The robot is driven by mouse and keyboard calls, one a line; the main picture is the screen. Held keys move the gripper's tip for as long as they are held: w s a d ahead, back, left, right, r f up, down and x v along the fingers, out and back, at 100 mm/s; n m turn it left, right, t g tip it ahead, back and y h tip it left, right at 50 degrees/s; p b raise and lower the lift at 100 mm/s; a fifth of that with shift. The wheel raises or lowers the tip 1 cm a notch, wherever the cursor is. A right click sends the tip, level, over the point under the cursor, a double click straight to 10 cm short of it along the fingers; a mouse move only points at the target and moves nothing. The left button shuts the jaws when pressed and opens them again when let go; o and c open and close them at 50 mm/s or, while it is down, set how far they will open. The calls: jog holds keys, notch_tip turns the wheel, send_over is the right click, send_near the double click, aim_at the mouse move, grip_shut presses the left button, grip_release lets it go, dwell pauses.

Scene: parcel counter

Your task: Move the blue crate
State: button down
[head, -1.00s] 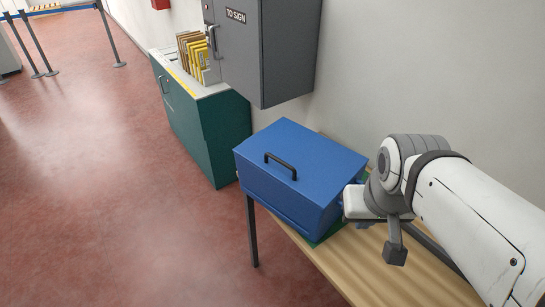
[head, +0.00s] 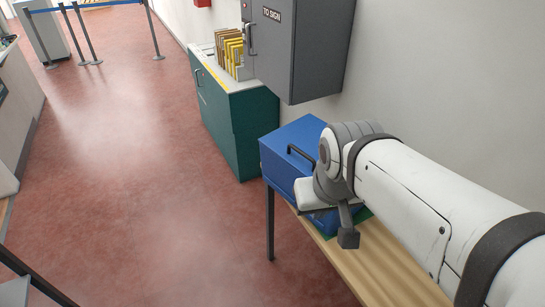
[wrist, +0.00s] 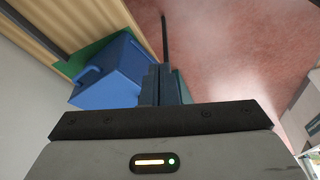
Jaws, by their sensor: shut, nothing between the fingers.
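The blue crate (head: 283,167), a lidded box with a dark handle (head: 300,154), sits at the far end of the wooden table (head: 385,265). My arm hides its right part in the head view. The crate also shows in the wrist view (wrist: 108,76), left of my fingers. A green mat (wrist: 88,57) shows partly from under it. My gripper (wrist: 165,72) is shut and empty, with its dark fingers together. The fingers overlap the crate's edge in the wrist view; I cannot tell whether they touch it.
A teal cabinet (head: 236,125) with upright yellow and brown folders (head: 230,48) stands beyond the table. A grey wall cabinet (head: 296,55) marked "TO SIGN" hangs above. Red floor (head: 140,160) is open to the left, with belt posts (head: 85,35) at the back.

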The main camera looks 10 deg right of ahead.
jog(key=n+g+b, duration=0.3)
jog(key=n+b, duration=0.6)
jog(key=n, duration=1.4)
send_near(290, 179)
jog(key=s+a+r, duration=0.2)
jog(key=s+a, duration=0.2)
jog(key=shift+w+d+f+p, duration=0.4)
jog(key=shift+d+f, duration=0.15)
jog(key=shift+f, duration=1.15)
jog(key=shift+w+d+f+p, duration=0.35)
jog(key=shift+d+f, duration=0.25)
jog(key=shift+f, duration=1.05)
jog(key=shift+w+d+f+p, duration=0.4)
jog(key=shift+d+f, duration=0.15)
jog(key=shift+f, duration=1.15)
